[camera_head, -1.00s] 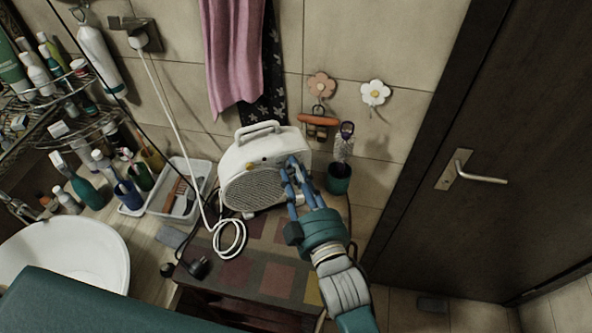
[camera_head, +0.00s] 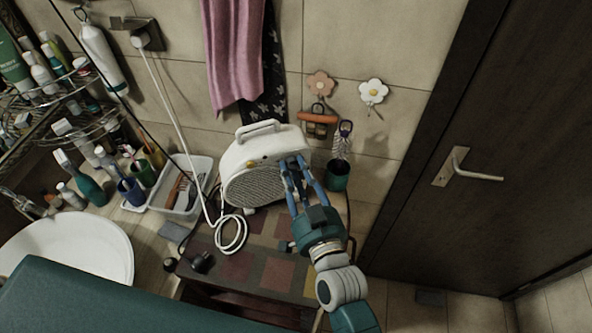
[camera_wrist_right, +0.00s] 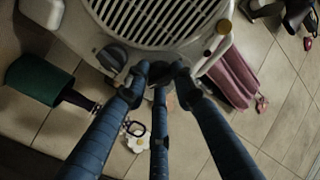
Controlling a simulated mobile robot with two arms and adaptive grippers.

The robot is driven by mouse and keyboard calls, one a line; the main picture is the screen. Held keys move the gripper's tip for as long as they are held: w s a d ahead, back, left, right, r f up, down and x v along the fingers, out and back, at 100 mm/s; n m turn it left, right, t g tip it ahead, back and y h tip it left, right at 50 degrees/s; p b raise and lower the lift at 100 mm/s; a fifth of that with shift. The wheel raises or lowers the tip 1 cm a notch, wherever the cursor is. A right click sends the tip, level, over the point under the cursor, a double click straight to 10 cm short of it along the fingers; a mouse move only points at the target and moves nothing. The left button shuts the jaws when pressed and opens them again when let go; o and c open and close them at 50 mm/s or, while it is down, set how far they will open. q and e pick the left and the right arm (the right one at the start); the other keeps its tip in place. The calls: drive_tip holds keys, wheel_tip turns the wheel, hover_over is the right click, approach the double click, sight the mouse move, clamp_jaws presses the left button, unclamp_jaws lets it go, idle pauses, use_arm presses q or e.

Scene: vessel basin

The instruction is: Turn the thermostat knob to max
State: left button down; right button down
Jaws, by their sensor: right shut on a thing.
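A white fan heater (camera_head: 243,150) with a dark grille stands at the back of the low table in the head view. My right gripper (camera_head: 293,164) is at the right end of its front top edge. In the right wrist view, my blue fingers (camera_wrist_right: 158,82) are closed around a dark knob (camera_wrist_right: 161,70) on the heater, mostly hidden by the fingertips. Another dark knob (camera_wrist_right: 112,57) sits beside it, apart from the fingers. I cannot read any markings or tell the knob's setting. My left gripper is out of view.
A green brush holder (camera_head: 337,176) stands just right of the heater. A white tray (camera_head: 203,166) and a coiled white cable (camera_head: 231,236) lie to its left. Towels (camera_head: 233,60) hang behind. A white basin (camera_head: 75,250) is at lower left.

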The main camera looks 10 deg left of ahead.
drive_tip(key=m, duration=1.1)
drive_tip(key=shift+s+a+f, duration=0.2)
drive_tip(key=shift+a+f, duration=0.05)
drive_tip(key=shift+f, duration=0.05)
idle(0.4)
drive_tip(key=c, duration=1.5)
unclamp_jaws()
drive_tip(key=shift+o, duration=0.3)
drive_tip(key=shift+a+r, duration=0.1)
drive_tip(key=shift+r, duration=0.05)
drive_tip(key=shift+w, duration=0.1)
drive_tip(key=v, duration=1.2)
